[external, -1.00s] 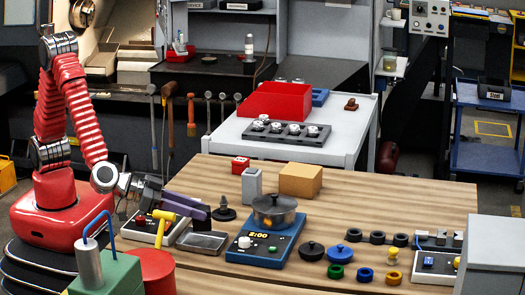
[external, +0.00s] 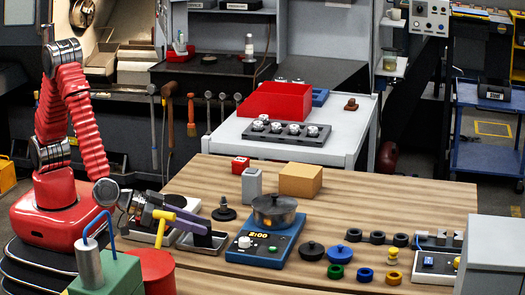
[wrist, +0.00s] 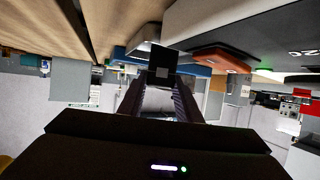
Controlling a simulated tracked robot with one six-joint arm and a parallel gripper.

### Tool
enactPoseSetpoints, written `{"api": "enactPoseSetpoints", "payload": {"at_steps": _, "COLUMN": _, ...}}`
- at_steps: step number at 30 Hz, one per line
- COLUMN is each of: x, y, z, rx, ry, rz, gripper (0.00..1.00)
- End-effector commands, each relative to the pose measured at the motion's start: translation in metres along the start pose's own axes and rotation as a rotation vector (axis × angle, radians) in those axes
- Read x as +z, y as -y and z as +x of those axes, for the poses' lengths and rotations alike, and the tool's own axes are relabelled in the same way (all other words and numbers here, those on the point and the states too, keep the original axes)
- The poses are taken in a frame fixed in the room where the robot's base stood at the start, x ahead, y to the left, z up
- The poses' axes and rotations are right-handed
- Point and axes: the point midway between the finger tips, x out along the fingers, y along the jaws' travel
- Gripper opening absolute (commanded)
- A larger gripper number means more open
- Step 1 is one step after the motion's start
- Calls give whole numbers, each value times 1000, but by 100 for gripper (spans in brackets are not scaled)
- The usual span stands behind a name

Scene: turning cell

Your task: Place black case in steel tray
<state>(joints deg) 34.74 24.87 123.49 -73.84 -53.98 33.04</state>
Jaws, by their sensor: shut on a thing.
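My gripper (external: 207,229) reaches down and right in the external view, with its purple fingers at the steel tray (external: 224,245). It is shut on the black case (external: 203,241), which hangs below the fingertips, over or in the tray. I cannot tell whether the case touches the tray floor. In the wrist view the case (wrist: 162,54) shows dark between the two fingertips (wrist: 160,78). The fingers and case hide part of the tray in the external view.
A blue hot plate (external: 262,248) with a metal pot (external: 274,207) stands right of the tray. A dark knobbed part (external: 224,211) stands behind it. A yellow-headed tool (external: 165,215) and a red cylinder (external: 151,270) are near the arm.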

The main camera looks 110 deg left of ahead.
Motion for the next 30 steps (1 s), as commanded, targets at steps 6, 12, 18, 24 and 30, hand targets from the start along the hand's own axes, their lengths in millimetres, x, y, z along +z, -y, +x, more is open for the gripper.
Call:
{"api": "enactPoseSetpoints", "payload": {"at_steps": 6, "x": 2, "y": 0, "z": 1, "rx": 0, "ry": 0, "rz": 0, "gripper": 33}}
{"api": "enactPoseSetpoints", "payload": {"at_steps": 12, "x": 2, "y": 0, "z": 1, "rx": 0, "ry": 0, "rz": 0, "gripper": 47}}
{"api": "enactPoseSetpoints", "payload": {"at_steps": 18, "x": 2, "y": 0, "z": 1, "rx": 0, "ry": 0, "rz": 0, "gripper": 50}}
{"api": "enactPoseSetpoints", "payload": {"at_steps": 24, "x": -1, "y": 0, "z": -2, "rx": 1, "ry": 0, "rz": -1, "gripper": 50}}
{"api": "enactPoseSetpoints", "payload": {"at_steps": 30, "x": -1, "y": -2, "z": -23, "rx": 4, "ry": 0, "rz": -1, "gripper": 50}}
